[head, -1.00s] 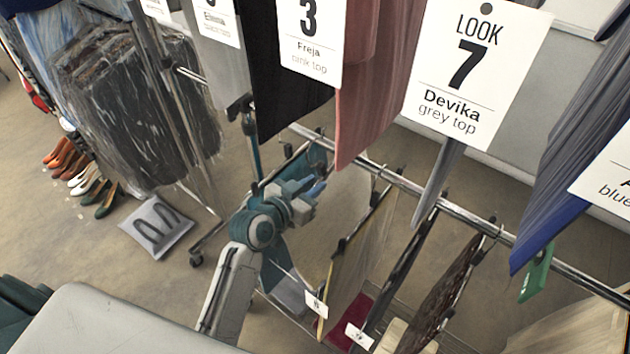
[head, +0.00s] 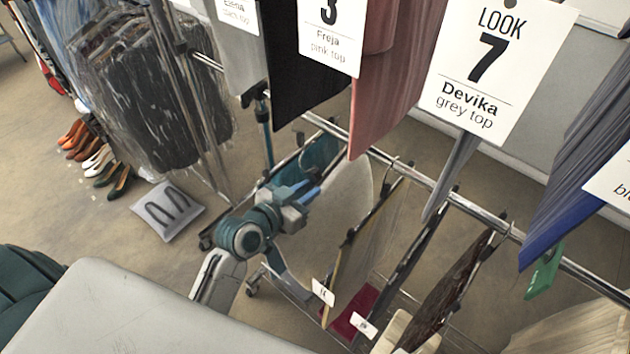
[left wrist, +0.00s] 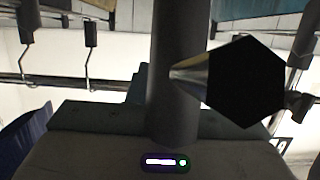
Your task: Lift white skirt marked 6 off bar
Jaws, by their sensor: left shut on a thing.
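The white skirt (head: 351,197) hangs just right of my left gripper, below the lower bar (head: 441,193) in the head view. My left gripper (head: 310,192) is shut at the skirt's left upper edge; its fingertips and the exact spot gripped are too small to make out. I cannot read a 6 on the skirt. A small white tag (head: 323,292) hangs low nearby, its number unclear. The left wrist view shows hanger hooks (left wrist: 89,65) on a bar, partly hidden by a dark post and a black hexagonal part. My right gripper is not in view.
A teal garment (head: 322,152) hangs close behind my left gripper. Beige (head: 364,255) and dark brown (head: 451,290) garments hang to the right. Tops with large cards, such as Look 7 (head: 490,70), hang above. Floor is open at left, near shoes (head: 97,162) and a grey pad (head: 167,210).

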